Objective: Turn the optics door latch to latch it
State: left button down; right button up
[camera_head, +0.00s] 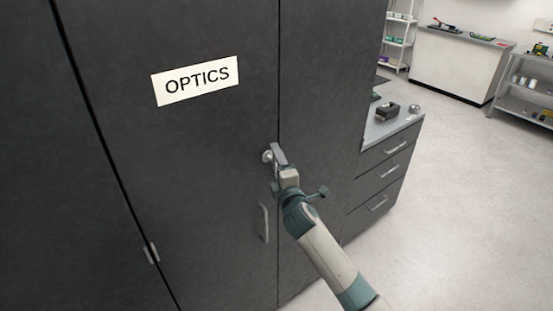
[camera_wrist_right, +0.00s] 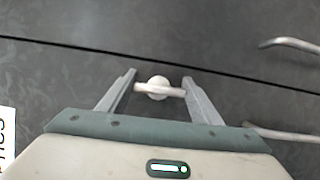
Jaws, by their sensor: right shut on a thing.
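The OPTICS door (camera_head: 200,150) is a dark grey cabinet panel and lies flush with its neighbour in the head view. Its latch (camera_head: 267,156) is a small pale knob near the door's right edge. In the right wrist view the latch (camera_wrist_right: 158,88) has a round hub and a short bar, lying roughly along the door seam. My right gripper (camera_head: 276,156) is at the latch, and its fingers (camera_wrist_right: 160,88) are closed on the two ends of the bar. The gripper partly hides the latch in the head view. My left gripper is out of view.
A door handle (camera_head: 264,222) is just below the latch. A neighbouring dark door (camera_head: 320,120) adjoins on the right. A drawer counter (camera_head: 385,165) with a black dispenser (camera_head: 387,112) stands beyond it. The floor (camera_head: 460,200) to the right is clear.

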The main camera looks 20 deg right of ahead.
dwell(0.3)
jog(key=o, duration=1.1)
jog(key=shift+c, duration=0.2)
jog(key=s+b, duration=0.5)
jog(key=s, duration=1.2)
jog(key=shift+s+a+f+b, duration=0.15)
jog(key=shift+s+a+b, duration=0.05)
jog(key=shift+a+b, duration=0.2)
